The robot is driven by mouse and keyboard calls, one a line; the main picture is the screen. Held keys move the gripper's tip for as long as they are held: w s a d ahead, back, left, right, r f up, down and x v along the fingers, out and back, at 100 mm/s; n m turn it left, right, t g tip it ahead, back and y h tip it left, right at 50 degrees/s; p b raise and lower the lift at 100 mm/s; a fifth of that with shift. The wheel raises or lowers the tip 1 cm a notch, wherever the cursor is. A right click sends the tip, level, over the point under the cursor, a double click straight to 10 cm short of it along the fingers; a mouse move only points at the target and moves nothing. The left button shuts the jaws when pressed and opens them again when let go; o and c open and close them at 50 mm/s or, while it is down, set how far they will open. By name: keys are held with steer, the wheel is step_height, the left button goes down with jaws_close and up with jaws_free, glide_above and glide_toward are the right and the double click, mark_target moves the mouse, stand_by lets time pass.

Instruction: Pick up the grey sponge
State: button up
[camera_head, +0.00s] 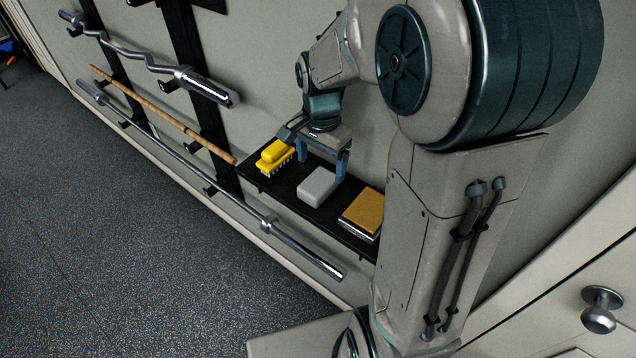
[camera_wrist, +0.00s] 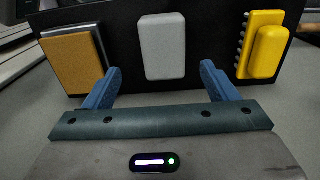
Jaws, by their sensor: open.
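The grey sponge (camera_head: 318,186) is a pale rounded block lying on a narrow black shelf (camera_head: 272,186) against the wall. It also shows in the wrist view (camera_wrist: 162,46), centred ahead of the gap between my fingers. My gripper (camera_head: 322,165) is open, with its two blue fingers apart and nothing between them. In the head view it hangs over the shelf near the sponge. In the wrist view my gripper (camera_wrist: 160,88) has its fingertips to either side of the sponge's near end, and I see no contact.
A yellow brush (camera_head: 275,157) with bristles lies on the shelf left of the sponge. An orange-brown block with a grey edge (camera_head: 363,212) lies to its right. Bars hang on a wall rack at left, including a wooden stick (camera_head: 160,113). The dark floor (camera_head: 110,220) is clear.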

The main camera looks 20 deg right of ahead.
mark_target(318, 181)
steer(key=shift+w+a+f+p, duration=0.15)
steer(key=shift+f+p, duration=0.1)
steer(key=shift+f, duration=1.55)
steer(key=shift+s+a+f+p, duration=0.1)
steer(key=shift+f+p, duration=0.1)
steer(key=shift+f, duration=1.55)
steer(key=c, duration=1.1)
